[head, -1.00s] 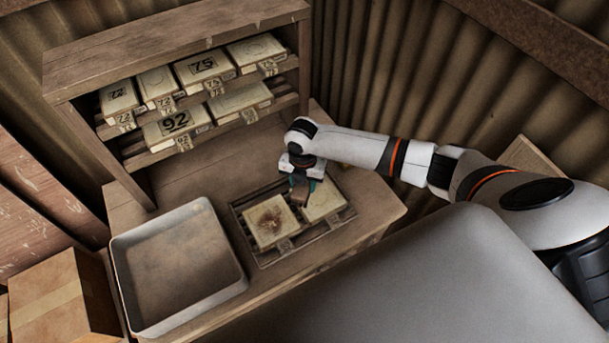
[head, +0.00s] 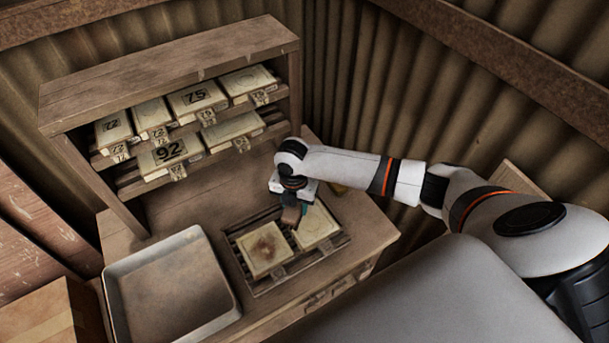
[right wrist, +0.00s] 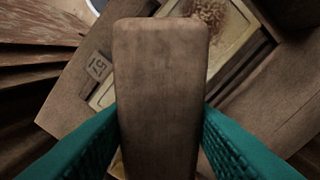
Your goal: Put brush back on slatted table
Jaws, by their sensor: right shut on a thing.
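The brush (head: 291,215) is a brown wooden block, held by my right gripper (head: 297,205). In the right wrist view the brush (right wrist: 160,95) fills the middle, between two green fingers shut on its sides. Its bristles are hidden. The slatted table (head: 303,264) is a slatted frame on the wooden bench, holding two cream tiles. The left tile (head: 262,255) has a dark brown stain; the right tile (head: 318,228) has a faint pattern. The brush is over the back of the frame, near the gap between the tiles. I cannot tell whether it touches anything. My left gripper is out of view.
A shallow metal tray (head: 205,322) sits left of the slatted frame. A wooden shelf (head: 175,62) with several numbered tiles stands behind. A small yellowish thing (head: 338,188) lies behind my right gripper. Bare bench shows between shelf and frame.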

